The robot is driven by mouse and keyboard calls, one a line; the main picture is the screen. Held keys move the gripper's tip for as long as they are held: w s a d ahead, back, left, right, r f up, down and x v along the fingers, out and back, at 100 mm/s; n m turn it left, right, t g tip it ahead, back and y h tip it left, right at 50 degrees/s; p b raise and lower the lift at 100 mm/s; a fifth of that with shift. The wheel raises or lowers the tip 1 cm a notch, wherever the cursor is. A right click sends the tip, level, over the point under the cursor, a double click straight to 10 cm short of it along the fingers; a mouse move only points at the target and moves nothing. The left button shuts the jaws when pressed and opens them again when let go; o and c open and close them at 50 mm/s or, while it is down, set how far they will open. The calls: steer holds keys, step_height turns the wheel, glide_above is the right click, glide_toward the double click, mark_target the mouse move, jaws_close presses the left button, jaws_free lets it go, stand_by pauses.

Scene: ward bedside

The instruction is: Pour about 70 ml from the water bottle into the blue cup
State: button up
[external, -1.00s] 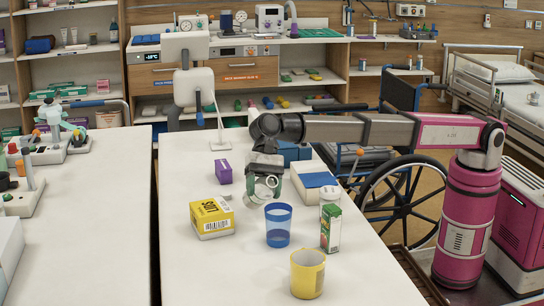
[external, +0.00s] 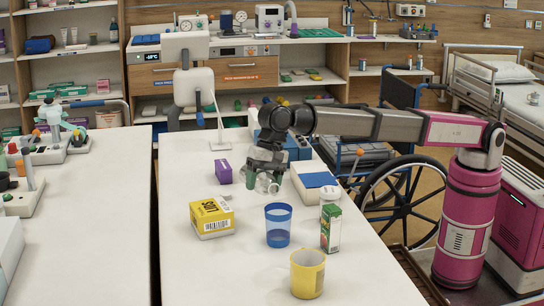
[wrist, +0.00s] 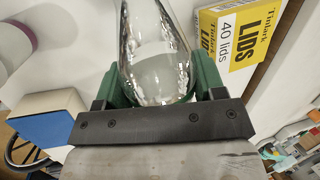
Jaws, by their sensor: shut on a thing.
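My gripper (external: 265,181) is over the table behind the blue cup, its green fingers shut on the clear water bottle (wrist: 155,50). In the wrist view the bottle is see-through, between both fingers; its far end is cut off by the frame. In the external view the bottle (external: 270,186) is small and partly hidden by the fingers, so its exact tilt and water level are hard to tell. The blue cup (external: 278,226) stands upright on the table, apart from the bottle. Its lower part looks darker; I cannot tell whether that is liquid.
A yellow lids box (external: 212,217) is left of the cup, with a purple box (external: 224,172) behind. A green-and-white carton (external: 330,228) stands right, a yellow cup (external: 307,273) in front, and a blue-and-white box (external: 315,184) behind right. The table's front left is clear.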

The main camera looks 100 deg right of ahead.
steer(key=shift+r+h, duration=0.5)
steer(key=shift+h, duration=0.1)
steer(key=shift+d+r+p, duration=0.15)
steer(key=shift+d+p, duration=0.15)
steer(key=shift+p, duration=0.35)
stand_by(0.3)
steer(key=shift+r+h+p, duration=0.25)
steer(key=shift+h+p, duration=0.25)
steer(key=shift+p, duration=0.05)
stand_by(1.6)
steer(key=shift+w+d+f+y, duration=0.1)
steer(key=shift+d+f+y, duration=0.15)
steer(key=shift+f+y, duration=0.65)
steer(key=shift+w+d+f+y, duration=0.1)
steer(key=shift+d+f+y, duration=0.15)
steer(key=shift+f+y, duration=0.6)
steer(key=shift+r+y, duration=0.1)
steer(key=shift+y, duration=0.15)
steer(key=shift+s+a, duration=0.1)
stand_by(0.6)
